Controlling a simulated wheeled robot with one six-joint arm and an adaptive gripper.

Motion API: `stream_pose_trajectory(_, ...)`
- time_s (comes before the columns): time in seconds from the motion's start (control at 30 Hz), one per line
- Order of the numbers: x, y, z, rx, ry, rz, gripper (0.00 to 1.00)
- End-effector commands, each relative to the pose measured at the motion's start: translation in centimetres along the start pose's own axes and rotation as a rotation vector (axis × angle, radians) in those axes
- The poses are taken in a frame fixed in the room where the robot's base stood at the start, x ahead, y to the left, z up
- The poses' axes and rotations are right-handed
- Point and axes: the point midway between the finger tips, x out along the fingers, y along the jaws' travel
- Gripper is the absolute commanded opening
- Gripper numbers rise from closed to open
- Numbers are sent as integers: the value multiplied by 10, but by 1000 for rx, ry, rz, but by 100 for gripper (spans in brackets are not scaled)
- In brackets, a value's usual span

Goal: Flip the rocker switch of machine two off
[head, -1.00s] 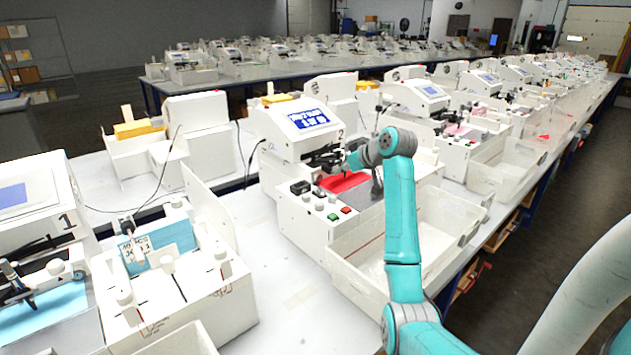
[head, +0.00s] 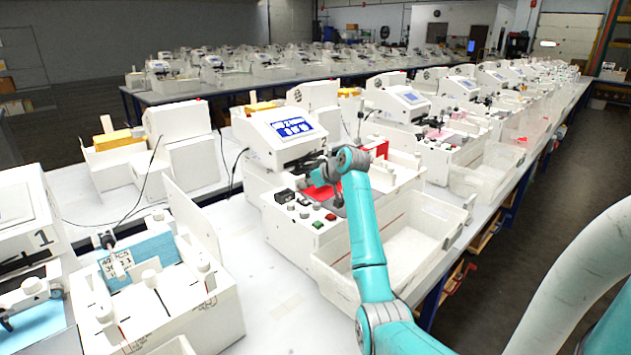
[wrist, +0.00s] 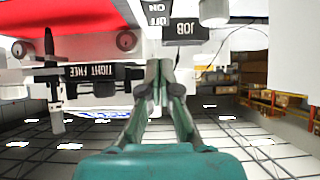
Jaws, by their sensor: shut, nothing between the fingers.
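Machine two (head: 300,158), white with a lit blue screen, stands in the middle of the head view. Its front panel has a black switch block (head: 284,196), knobs, a green button (head: 318,224) and a red button (head: 330,217). My gripper (head: 318,178) is above the panel, right of the switch block. The rocker's position and any contact cannot be told.
A white open bin (head: 400,250) sits right of the panel. Machine one (head: 160,290) stands at the lower left, with bare table between them. A red pad (wrist: 60,15) and a TIGHT/FREE label (wrist: 75,73) are close to my gripper.

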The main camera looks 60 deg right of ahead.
Motion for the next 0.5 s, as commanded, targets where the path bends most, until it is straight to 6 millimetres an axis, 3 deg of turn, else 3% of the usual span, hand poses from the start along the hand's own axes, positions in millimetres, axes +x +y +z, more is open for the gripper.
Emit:
stream_pose_trajectory(0.2, 24, -1, 20, 0, -2, -1, 0)
stream_pose_trajectory(0.5, 34, 0, 28, 0, 0, 0, 0)
